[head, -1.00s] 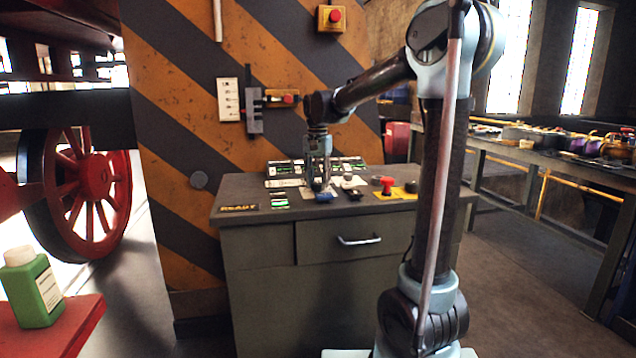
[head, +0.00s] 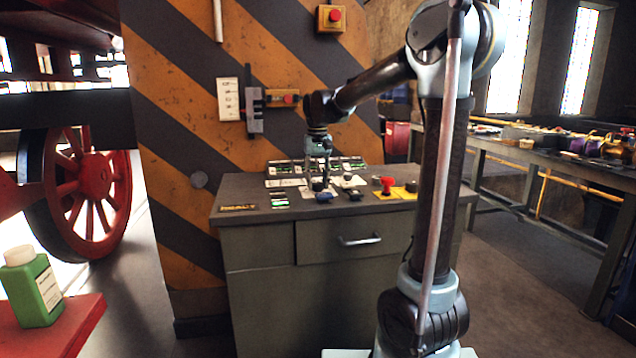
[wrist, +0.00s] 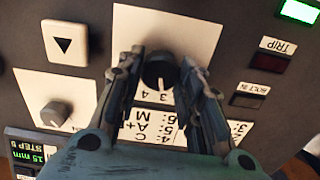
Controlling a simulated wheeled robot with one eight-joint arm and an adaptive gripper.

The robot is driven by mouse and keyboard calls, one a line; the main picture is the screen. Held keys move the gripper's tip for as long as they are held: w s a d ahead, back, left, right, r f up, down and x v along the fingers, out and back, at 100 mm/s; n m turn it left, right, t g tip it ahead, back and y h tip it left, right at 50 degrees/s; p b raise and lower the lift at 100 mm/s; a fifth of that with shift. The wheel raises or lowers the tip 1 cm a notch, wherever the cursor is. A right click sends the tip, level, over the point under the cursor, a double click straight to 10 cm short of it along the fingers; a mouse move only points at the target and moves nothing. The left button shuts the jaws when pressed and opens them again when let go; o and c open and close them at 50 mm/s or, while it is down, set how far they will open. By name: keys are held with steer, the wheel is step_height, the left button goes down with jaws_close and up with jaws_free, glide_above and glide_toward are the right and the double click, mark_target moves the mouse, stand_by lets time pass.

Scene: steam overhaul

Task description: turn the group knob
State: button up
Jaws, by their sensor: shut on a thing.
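The group knob (wrist: 160,70) is a round black knob on a white plate in the wrist view, with digits such as 3 and 4 printed beside it and a printed list below. My gripper (wrist: 161,62) has one finger on each side of the knob and is shut on it. In the head view my gripper (head: 322,168) points down at the panel on top of the grey cabinet (head: 260,235). The knob is small and mostly hidden by the fingers there.
In the wrist view, a grey knob (wrist: 53,115) and an arrow button (wrist: 63,44) lie left, a green lamp (wrist: 299,11) upper right. In the head view, a blue control (head: 323,197) and a red button (head: 387,182) sit close by on the cabinet top.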

mark_target(318, 183)
steer(key=n, duration=0.5)
steer(key=shift+d+n, duration=0.1)
steer(key=shift+n, duration=0.3)
stand_by(0.4)
steer(key=o, duration=1.1)
steer(key=shift+c, duration=0.2)
step_height(318, 183, up, 12)
steer(key=shift+f, duration=0.1)
